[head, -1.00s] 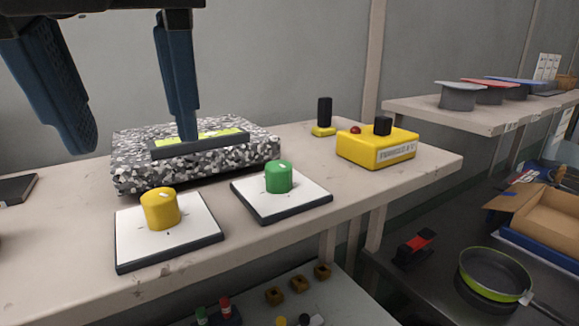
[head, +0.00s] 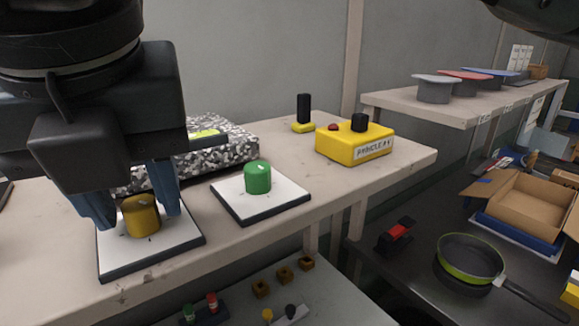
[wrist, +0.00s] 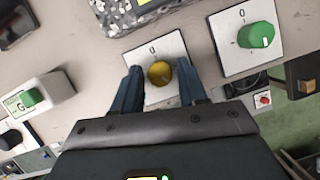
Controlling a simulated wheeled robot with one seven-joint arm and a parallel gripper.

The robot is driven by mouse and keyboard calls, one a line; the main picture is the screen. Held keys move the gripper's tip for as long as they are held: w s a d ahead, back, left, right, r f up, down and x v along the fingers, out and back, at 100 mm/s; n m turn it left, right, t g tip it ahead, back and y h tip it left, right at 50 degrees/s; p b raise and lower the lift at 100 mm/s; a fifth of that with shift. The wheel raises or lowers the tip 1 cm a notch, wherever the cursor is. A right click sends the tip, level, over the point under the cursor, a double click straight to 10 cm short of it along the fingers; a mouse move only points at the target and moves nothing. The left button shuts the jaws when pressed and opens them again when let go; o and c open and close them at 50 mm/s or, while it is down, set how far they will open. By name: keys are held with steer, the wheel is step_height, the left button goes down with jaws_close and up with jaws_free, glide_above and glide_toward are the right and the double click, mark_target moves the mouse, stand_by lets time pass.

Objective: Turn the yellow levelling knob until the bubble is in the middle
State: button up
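The yellow knob (head: 141,215) stands on its white square plate (head: 172,240) near the table's front edge. It also shows in the wrist view (wrist: 159,73). My gripper (head: 134,212) is lowered over it, with one blue finger on each side. In the wrist view the fingers (wrist: 160,84) are spread, with gaps visible between them and the knob. The speckled block (head: 225,148) behind carries the level with a yellow-green vial (head: 203,134). My gripper hides much of the level, and I cannot make out the bubble.
A green knob (head: 257,177) stands on a second white plate (head: 285,202) to the right. A yellow control box (head: 352,146) and a small black-and-yellow object (head: 303,113) are farther right.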

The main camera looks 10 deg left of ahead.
jaws_close()
steer(key=n+b, duration=0.1)
steer(key=b, duration=0.1)
steer(key=shift+w+f+y+b, duration=0.1)
steer(key=shift+f+y+b, duration=0.2)
steer(key=shift+b, duration=0.05)
steer(key=shift+d+r+n+g+b, duration=0.1)
steer(key=shift+n+g+b, duration=0.2)
steer(key=shift+n+b, duration=0.45)
steer(key=shift+r+n, duration=0.2)
steer(key=shift+n, duration=0.15)
steer(key=shift+o, duration=1.3)
jaws_free()
steer(key=shift+r, duration=0.1)
steer(key=b+v, duration=0.1)
steer(key=v, duration=0.6)
steer(key=shift+d+r, duration=0.2)
steer(key=shift+r, duration=0.1)
